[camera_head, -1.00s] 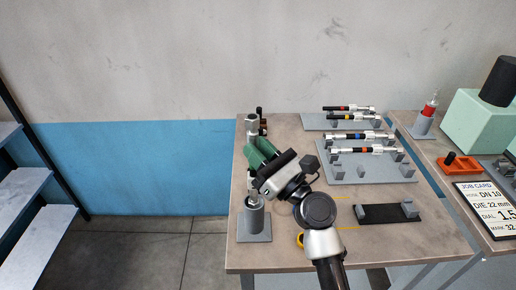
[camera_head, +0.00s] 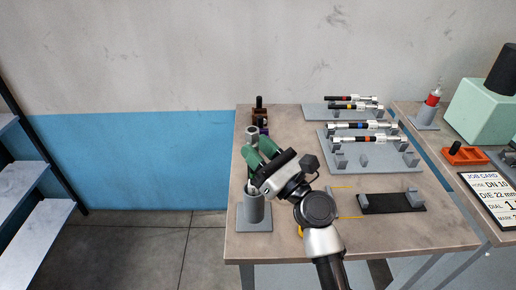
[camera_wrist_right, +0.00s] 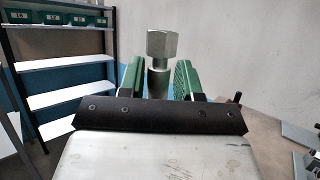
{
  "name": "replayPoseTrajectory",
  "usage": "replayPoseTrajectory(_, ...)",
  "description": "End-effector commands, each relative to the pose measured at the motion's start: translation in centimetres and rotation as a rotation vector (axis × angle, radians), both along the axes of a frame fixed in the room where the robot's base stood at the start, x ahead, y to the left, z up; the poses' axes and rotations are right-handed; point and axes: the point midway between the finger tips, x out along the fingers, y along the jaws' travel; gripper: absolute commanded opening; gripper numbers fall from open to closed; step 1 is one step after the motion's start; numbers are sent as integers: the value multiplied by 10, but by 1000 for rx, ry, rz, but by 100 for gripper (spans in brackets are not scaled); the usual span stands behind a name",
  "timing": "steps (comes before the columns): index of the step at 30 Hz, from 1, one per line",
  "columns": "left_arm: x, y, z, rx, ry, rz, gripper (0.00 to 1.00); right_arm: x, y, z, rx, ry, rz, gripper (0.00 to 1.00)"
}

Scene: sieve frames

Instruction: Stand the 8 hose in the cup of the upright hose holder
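The upright hose holder (camera_head: 255,211) is a grey cup on a square base at the table's left front corner. A hose stands upright at it, its silver hex end fitting (camera_head: 252,132) above my right gripper; the fitting also shows in the right wrist view (camera_wrist_right: 161,44). The hose's lower end is in or right over the cup; the gripper partly hides it. My right gripper (camera_head: 258,155) has green fingers on both sides of the hose and looks slightly open around it. The hose's mark is hidden. My left gripper is not in view.
Grey racks (camera_head: 367,158) hold several lying hoses with coloured bands at the back. A black plate with grey blocks (camera_head: 394,202) lies front right. Small dark and brown items (camera_head: 259,112) stand behind the holder. A job card (camera_head: 491,199) and orange tray (camera_head: 464,155) are on the right table.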

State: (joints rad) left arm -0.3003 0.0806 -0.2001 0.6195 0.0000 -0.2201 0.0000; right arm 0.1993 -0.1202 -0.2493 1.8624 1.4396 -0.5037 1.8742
Motion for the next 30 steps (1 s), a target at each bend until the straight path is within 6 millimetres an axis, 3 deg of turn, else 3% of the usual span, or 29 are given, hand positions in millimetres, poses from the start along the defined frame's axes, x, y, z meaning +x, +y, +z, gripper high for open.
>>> replayPoseTrajectory(1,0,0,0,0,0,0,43,0,0,1,2,-2,0,41)
replayPoseTrajectory(3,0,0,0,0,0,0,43,0,0,1,1,-1,0,51)
replayPoseTrajectory(14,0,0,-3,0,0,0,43,-4,-4,-4,0,0,-1,51)
replayPoseTrajectory(30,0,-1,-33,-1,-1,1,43,-64,-64,-43,-1,-1,0,51)
